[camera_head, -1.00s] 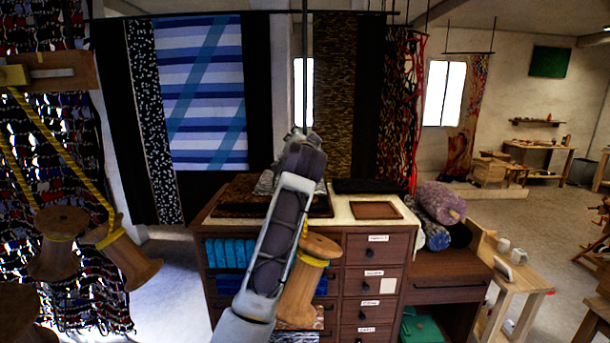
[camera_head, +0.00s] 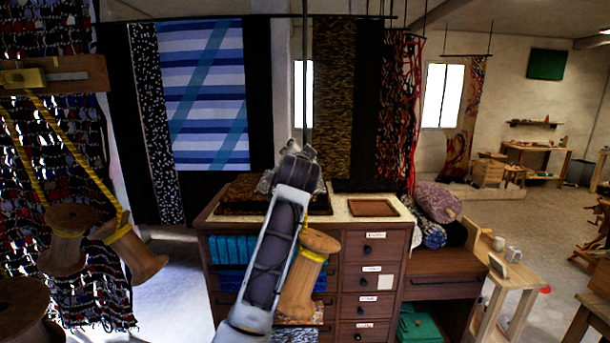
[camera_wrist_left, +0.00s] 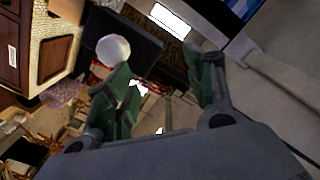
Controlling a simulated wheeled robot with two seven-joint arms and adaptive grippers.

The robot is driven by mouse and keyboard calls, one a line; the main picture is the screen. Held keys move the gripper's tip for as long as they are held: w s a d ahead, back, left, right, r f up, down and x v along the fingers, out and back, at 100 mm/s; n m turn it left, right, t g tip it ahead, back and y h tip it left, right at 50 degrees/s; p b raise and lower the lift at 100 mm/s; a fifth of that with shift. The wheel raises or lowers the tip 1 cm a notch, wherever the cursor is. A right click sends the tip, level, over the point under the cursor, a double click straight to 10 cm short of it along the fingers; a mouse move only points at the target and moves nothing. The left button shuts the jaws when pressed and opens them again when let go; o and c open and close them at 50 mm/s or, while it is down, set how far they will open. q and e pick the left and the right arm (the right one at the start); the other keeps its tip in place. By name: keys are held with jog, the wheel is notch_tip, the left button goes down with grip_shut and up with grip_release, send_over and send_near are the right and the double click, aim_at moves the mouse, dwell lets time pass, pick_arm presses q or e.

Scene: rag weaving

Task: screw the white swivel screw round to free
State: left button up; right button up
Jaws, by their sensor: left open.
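A round white knob (camera_wrist_left: 113,50), which looks like the white swivel screw, shows in the left wrist view near the tip of one finger. I cannot tell whether they touch. My left gripper (camera_wrist_left: 162,85) is open, with green pads on its fingers and nothing clearly held between them. In the head view my left arm rises from the bottom centre, and my left gripper (camera_head: 293,158) points away in front of the cabinet; its fingers are largely hidden. The screw cannot be made out in the head view. My right gripper is not in view.
Wooden spools (camera_head: 128,245) with yellow thread hang at the left; another spool (camera_head: 308,270) is beside my arm. A drawer cabinet (camera_head: 372,250) stands behind, with a brown tray (camera_head: 373,208) on top. A thin vertical rod (camera_head: 305,80) runs down towards my gripper. Open floor lies at right.

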pick_arm(q)
jog(key=s+a+f+n+g, duration=0.1)
jog(key=s+a+f+g, duration=0.2)
jog(key=f, duration=1.8)
jog(key=s+a+f+g, duration=0.2)
jog(key=s+f, duration=0.1)
jog(key=f, duration=1.7)
jog(key=s+a+f+n+g, duration=0.1)
jog(key=s+a+f+g, duration=0.2)
jog(key=f, duration=1.8)
jog(key=s+a+f+n+g, duration=0.1)
jog(key=s+a+f+g, duration=0.25)
jog(key=s+f, duration=1.25)
jog(key=s+a+f+n+g, duration=0.15)
jog(key=s+a+f, duration=0.35)
jog(key=s+f, duration=1.05)
jog(key=s+a+f+g, duration=0.1)
jog(key=s+f, duration=0.3)
jog(key=s, duration=0.5)
jog(key=s+a+f+n+g, duration=0.1)
jog(key=s+a+f, duration=0.2)
jog(key=s, duration=0.7)
jog(key=s+a+f+g, duration=0.1)
jog(key=s+a+f, duration=0.3)
jog(key=s, duration=0.5)
jog(key=shift+s+a+f, duration=0.2)
jog(key=shift+s+f, duration=0.05)
jog(key=shift+f, duration=0.05)
